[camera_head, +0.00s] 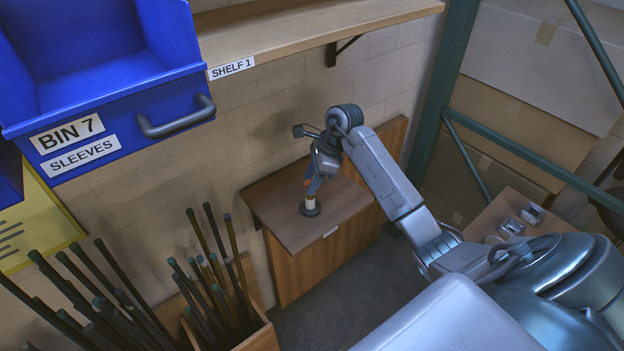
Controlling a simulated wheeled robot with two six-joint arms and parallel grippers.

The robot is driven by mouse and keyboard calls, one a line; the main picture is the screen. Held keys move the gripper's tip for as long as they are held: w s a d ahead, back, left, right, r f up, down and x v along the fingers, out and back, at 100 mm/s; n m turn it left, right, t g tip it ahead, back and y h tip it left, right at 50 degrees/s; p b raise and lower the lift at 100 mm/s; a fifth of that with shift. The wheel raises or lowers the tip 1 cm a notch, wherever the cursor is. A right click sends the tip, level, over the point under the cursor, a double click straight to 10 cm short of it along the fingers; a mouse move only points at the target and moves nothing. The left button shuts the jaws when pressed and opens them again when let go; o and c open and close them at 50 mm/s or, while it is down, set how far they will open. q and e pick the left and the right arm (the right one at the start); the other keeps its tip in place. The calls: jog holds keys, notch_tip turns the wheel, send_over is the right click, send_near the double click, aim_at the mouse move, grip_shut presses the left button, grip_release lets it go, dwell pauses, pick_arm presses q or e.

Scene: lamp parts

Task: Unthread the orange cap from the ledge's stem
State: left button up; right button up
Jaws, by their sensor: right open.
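A short stem (309,204) with a dark round base and a pale middle stands upright on the wooden ledge (343,207). My left gripper is not in view.
A wooden shelf (320,25) marked SHELF 1 runs above the ledge. A blue bin (150,115) hangs at upper left. Dark rods stand in a wooden box (262,336) at lower left. Green rack posts (440,85) and cartons are at right.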

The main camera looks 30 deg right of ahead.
jog(key=shift+m+t+h, duration=0.3)
jog(key=shift+m, duration=0.8)
jog(key=m+t+h, duration=0.1)
jog(key=m, duration=0.3)
jog(key=shift+s+a, duration=0.1)
jog(key=shift+a, duration=0.05)
grip_shut()
jog(key=shift+f+n+b, duration=0.1)
jog(key=shift+n+b, duration=0.2)
jog(key=shift+b, duration=0.35)
jog(key=shift+n+g+y+b, duration=0.6)
jog(key=shift+n+b, duration=1.05)
jog(key=shift+n, duration=0.25)
jog(key=c, duration=0.6)
grip_release()
grip_shut()
jog(key=shift+r, duration=0.2)
